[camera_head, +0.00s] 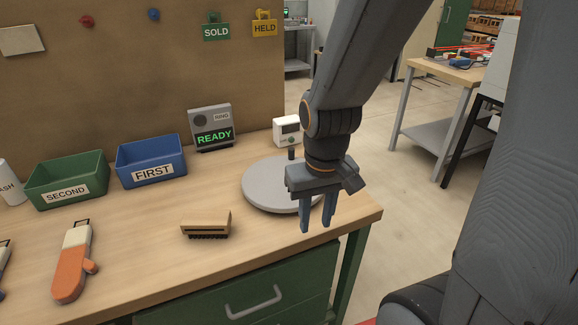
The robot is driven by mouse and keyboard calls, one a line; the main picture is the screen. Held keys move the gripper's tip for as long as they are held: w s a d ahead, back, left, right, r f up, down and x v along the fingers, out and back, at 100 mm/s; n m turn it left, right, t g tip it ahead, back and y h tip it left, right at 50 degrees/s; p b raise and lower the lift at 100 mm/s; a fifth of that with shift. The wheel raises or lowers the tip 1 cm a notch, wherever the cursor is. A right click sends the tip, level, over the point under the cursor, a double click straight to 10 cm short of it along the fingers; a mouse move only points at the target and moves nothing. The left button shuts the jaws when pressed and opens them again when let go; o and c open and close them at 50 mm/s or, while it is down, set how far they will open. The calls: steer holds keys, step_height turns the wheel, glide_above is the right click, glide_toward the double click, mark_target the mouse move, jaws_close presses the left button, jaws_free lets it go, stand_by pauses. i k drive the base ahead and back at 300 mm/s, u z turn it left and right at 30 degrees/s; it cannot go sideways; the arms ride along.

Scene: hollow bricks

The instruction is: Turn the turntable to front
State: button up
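The turntable (265,185) is a round, light grey disc on the right end of the wooden workbench. A short dark peg (291,154) stands at its back edge. My gripper (317,228) points down at the disc's right front edge and hides part of it. Its two blue-grey fingers are apart, with nothing seen between them. I cannot tell whether a finger touches the disc.
A small white device (287,131) and a grey box reading READY (212,128) stand behind. Blue (151,161) and green (67,179) bins and an orange mitt (74,262) are farther left. The bench's right edge is close.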

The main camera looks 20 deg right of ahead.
mark_target(263, 185)
steer(key=z, duration=0.55)
steer(key=k, duration=0.65)
steer(key=z, duration=0.5)
steer(key=i, duration=1.15)
steer(key=u, duration=0.9)
